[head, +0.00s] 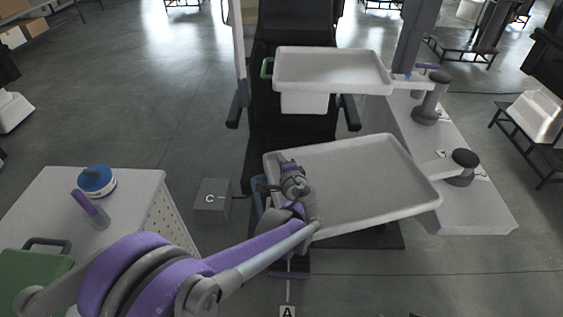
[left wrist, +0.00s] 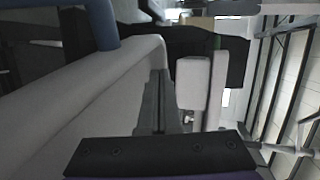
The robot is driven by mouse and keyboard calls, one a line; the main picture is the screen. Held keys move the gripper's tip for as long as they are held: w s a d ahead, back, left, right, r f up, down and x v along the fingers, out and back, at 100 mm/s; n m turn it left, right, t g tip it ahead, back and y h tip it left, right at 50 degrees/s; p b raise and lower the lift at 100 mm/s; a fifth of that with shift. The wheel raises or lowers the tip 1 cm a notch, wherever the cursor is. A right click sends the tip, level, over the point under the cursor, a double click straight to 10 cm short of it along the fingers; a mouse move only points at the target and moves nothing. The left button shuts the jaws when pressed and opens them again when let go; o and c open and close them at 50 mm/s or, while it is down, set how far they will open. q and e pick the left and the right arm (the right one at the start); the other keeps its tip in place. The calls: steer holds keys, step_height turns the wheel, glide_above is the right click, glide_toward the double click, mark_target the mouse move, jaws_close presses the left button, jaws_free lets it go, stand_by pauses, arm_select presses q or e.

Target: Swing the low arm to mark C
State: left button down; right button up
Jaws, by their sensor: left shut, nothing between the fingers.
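The low arm carries a large pale tray (head: 365,185), which reaches left from a dark-capped pivot post (head: 464,165). A blue handle (head: 257,192) shows partly at the tray's left end, mostly hidden by my gripper. Mark C (head: 211,198) is a letter on a grey box standing left of the tray. My left gripper (head: 288,165) is at the tray's left end, shut and empty. In the left wrist view its fingers (left wrist: 158,100) are together beside the pale tray edge (left wrist: 90,95), with a blue bar (left wrist: 102,25) at upper left. Contact cannot be told. My right gripper is not in view.
A black chair (head: 290,125) stands behind. A white cabinet (head: 135,190) with a blue round item (head: 96,181) is at left. Mark A (head: 287,312) is at the bottom. Floor around is open.

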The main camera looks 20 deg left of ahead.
arm_select(q)
steer(key=w+a+m+t+h+b, duration=0.1)
steer(key=w+a+h, duration=0.1)
steer(key=w, duration=0.7)
steer(key=w+a+m+h+b, duration=0.1)
steer(key=w+a+m+h, duration=0.1)
steer(key=w, duration=0.7)
steer(key=shift+w+a+r+m+t, duration=0.15)
steer(key=shift+a+r+m+t, duration=0.2)
steer(key=shift+r+t, duration=0.1)
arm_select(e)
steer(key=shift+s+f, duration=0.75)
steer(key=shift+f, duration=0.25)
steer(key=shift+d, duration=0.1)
